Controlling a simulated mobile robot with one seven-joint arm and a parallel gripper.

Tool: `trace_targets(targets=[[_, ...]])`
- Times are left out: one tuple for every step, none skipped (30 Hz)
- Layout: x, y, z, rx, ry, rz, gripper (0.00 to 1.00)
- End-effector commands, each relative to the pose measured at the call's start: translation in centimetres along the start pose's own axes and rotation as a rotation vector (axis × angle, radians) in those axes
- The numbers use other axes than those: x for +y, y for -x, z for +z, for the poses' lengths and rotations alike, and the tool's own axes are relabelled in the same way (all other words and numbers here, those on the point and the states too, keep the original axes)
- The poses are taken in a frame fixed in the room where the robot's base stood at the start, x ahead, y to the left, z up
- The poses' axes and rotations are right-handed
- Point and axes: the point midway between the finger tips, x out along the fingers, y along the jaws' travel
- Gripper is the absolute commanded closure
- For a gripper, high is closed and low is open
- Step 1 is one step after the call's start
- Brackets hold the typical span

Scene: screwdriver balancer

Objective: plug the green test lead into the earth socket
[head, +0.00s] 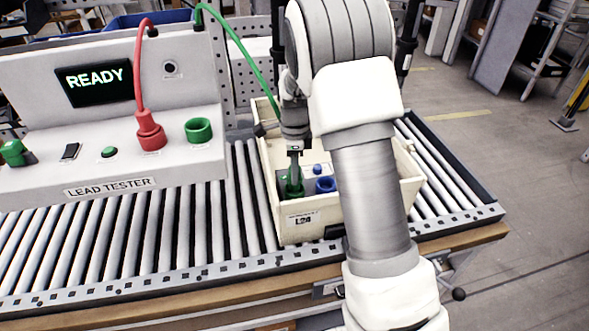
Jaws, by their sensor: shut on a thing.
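The green test lead (243,52) runs from the top of the lead tester over to my gripper, where part of it is hidden behind my arm. My gripper (294,155) points down into the cream crate and is shut on the green lead's plug (294,172). The plug is upright, at a green socket (292,190) inside the crate, apparently the earth socket. I cannot tell how far it is seated. A blue socket (325,185) is just right of it, with a small blue knob (317,169) behind.
The cream crate (300,234) stands on a roller conveyor (165,235). The lead tester (110,185) is at left, with a READY screen (93,80), a red plug (150,135) and an empty-looking green holder (199,130). The crate's walls surround my gripper. Rollers in front are clear.

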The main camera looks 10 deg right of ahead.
Motion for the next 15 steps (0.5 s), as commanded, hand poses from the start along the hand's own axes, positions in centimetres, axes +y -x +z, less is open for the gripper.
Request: trace_targets(targets=[[0.0,-0.2,0.0,0.000,0.000,0.000,1.00],[0.0,-0.3,0.0,0.000,0.000,0.000,1.00],[0.0,-0.4,0.0,0.000,0.000,0.000,1.00],[0.0,-0.5,0.0,0.000,0.000,0.000,1.00],[0.0,-0.6,0.0,0.000,0.000,0.000,1.00],[0.0,-0.7,0.0,0.000,0.000,0.000,1.00],[0.0,-0.7,0.0,0.000,0.000,0.001,1.00],[0.0,-0.8,0.0,0.000,0.000,0.001,1.00],[0.0,-0.9,0.0,0.000,0.000,0.001,1.00],[0.0,-1.0,0.0,0.000,0.000,0.001,1.00],[0.0,-1.1,0.0,0.000,0.000,0.001,1.00],[0.0,-1.1,0.0,0.000,0.000,0.001,1.00],[0.0,-1.2,0.0,0.000,0.000,0.001,1.00],[0.0,-1.3,0.0,0.000,0.000,0.001,1.00],[0.0,-1.4,0.0,0.000,0.000,0.001,1.00]])
